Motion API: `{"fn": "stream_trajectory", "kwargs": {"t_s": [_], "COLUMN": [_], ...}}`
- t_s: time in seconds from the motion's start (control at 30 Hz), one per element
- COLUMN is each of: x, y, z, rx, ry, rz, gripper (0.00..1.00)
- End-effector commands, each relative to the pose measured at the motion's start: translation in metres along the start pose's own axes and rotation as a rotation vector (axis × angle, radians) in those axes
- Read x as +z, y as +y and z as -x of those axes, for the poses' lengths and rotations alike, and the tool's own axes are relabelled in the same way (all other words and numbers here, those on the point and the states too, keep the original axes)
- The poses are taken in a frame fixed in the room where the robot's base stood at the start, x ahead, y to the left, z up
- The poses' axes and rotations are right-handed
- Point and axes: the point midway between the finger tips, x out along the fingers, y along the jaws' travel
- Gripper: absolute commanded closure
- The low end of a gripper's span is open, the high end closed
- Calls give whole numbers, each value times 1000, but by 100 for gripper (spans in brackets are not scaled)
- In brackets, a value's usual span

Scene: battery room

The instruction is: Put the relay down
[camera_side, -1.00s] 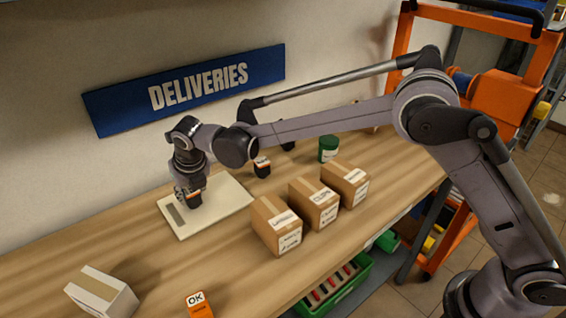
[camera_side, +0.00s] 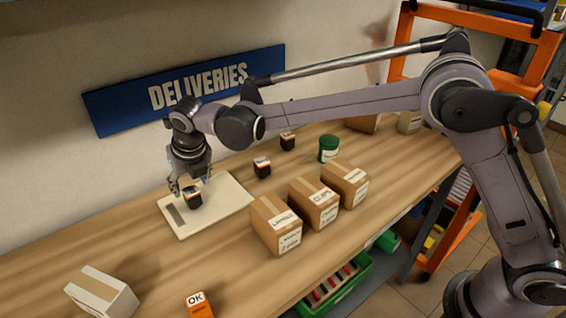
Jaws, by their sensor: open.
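A small black relay (camera_side: 193,197) with an orange and white band stands on the pale tray (camera_side: 226,205) on the wooden bench. My gripper (camera_side: 190,184) is open, just above and around the top of the relay. Whether a finger still touches the relay is too small to tell. Two similar black relays stand on the bench behind and to the right, one nearer (camera_side: 262,167) and one farther back (camera_side: 288,141).
Several cardboard boxes (camera_side: 313,204) stand in a row right of the tray. A green jar (camera_side: 328,149) is behind them. A pale box (camera_side: 101,292) and an orange OK block (camera_side: 199,304) are at the front left. The blue DELIVERIES sign (camera_side: 186,88) hangs on the wall behind.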

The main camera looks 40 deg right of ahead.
Motion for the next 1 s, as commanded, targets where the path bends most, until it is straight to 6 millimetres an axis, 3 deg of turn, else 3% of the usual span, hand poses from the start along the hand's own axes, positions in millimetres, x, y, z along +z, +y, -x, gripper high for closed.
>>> {"fn": "stream_trajectory", "kwargs": {"t_s": [0.1,0.3,0.57,0.77,1.0], "x": [0,0,-1,-10,-48], "y": [0,0,-8,-62,-144], "z": [26,57,76,105,142], "rx": [0,0,1,16,59], "ry": [0,0,-2,-17,-38], "rz": [1,2,-50,-442,-1130], "gripper": [44,44,44,44,44]}}
